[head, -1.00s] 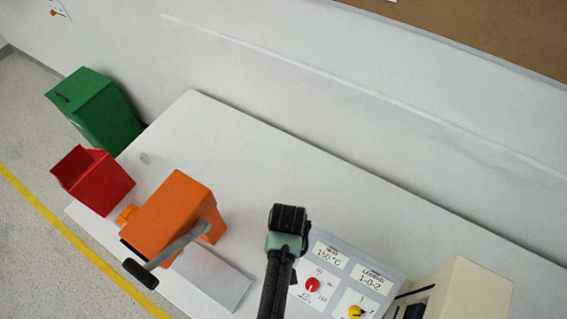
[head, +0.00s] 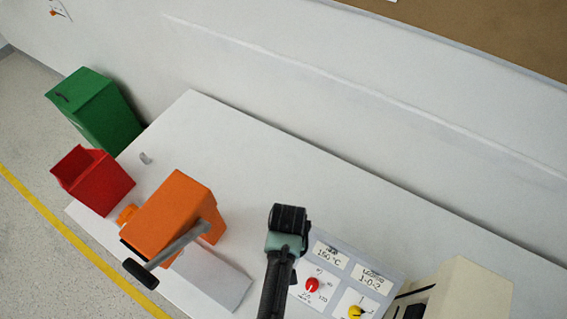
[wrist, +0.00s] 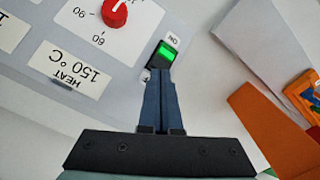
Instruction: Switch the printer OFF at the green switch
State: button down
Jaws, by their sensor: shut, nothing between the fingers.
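The green switch (wrist: 165,53) shows lit in the wrist view, on the edge of a grey panel (wrist: 118,62), with a small label reading ON beside it. My gripper (wrist: 160,72) is shut and empty, its fingertips at the lower edge of the switch; I cannot tell whether they touch it. In the head view my arm (head: 280,260) comes up from the bottom and hides the switch. The panel also shows there, right of my arm, with a red knob (head: 312,285), a yellow knob (head: 355,312) and labels. I cannot clearly make out a printer.
An orange machine with a crank (head: 172,215) stands left of my arm. A red bin (head: 95,185) and a green bin (head: 95,110) are farther left. A beige box (head: 470,290) stands at the right. The white table (head: 220,130) is clear behind the panel.

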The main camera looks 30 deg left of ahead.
jog(key=shift+f+b, duration=0.75)
jog(key=shift+f, duration=0.35)
dwell(0.5)
notch_tip(320, 180, up, 7)
jog(key=p, duration=0.7)
jog(key=shift+r, duration=0.15)
dwell(0.5)
